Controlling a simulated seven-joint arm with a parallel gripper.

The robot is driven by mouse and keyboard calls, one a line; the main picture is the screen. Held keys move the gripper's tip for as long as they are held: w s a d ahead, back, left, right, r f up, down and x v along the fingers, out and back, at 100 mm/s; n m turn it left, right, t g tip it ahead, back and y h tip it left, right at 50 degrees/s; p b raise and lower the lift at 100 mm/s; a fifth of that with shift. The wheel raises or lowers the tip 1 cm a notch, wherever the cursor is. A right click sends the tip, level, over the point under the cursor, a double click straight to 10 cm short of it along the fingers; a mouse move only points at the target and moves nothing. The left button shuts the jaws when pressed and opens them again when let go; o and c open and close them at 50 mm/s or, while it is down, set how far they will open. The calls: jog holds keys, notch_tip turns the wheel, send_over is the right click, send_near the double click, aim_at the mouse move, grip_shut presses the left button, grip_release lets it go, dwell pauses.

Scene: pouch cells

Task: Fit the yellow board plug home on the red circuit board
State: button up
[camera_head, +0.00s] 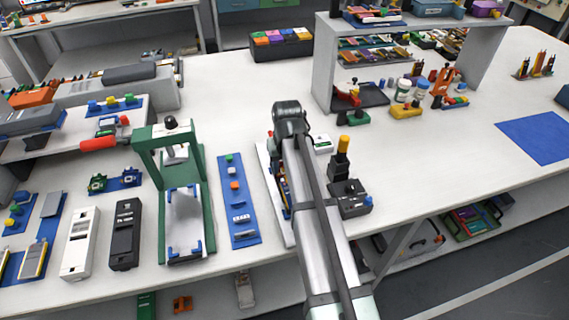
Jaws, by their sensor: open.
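My arm reaches from the bottom edge up to a dark rounded joint at mid-table. My gripper's fingers do not show; the arm hides what is below it. A narrow white tray (263,185) lies under the arm's left side, with small coloured parts on it, partly covered by the arm. I cannot make out a red circuit board or a yellow board plug for certain. A yellow-orange cylinder (343,143) stands on a black post just right of the arm. I cannot tell whether it is related to the plug.
A green press frame (198,185) and a blue board (244,208) with small blocks stand left of the arm. A black device (349,198) sits close on its right. A grey shelf (325,62) stands at the back. The white table is clear at right, before a blue mat (537,138).

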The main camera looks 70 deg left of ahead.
jog(key=shift+r, duration=0.1)
notch_tip(320, 180, up, 14)
jog(key=d, duration=0.1)
jog(key=shift+d+f, duration=0.25)
jog(key=shift+d, duration=0.1)
dwell(0.4)
